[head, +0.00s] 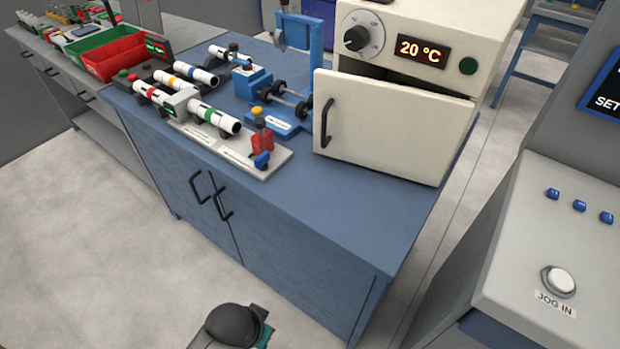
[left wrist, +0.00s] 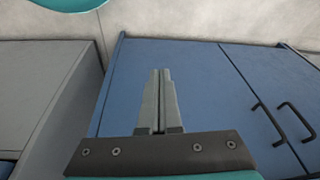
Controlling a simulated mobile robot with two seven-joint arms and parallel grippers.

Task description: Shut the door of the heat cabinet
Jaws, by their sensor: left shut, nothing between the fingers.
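The heat cabinet (head: 430,20) is a cream box at the back right of the blue bench, with a dial and a display reading 20 °C. Its door (head: 390,122) stands ajar, its left edge with the black handle (head: 327,122) swung out and a dark gap above it. My left gripper (left wrist: 160,75) is shut and empty in the left wrist view, with the bench's blue front behind it. It is apart from the cabinet door, which is not in that view. Part of my arm shows at the bottom of the head view, without fingers. My right gripper is not in view.
The bench (head: 270,210) has a clear front right top and closed doors with black handles below. A pipe fixture (head: 210,125) and a blue stand (head: 300,45) stand left of the cabinet. A grey console (head: 545,240) stands at the right. Red and green bins (head: 105,55) are far left.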

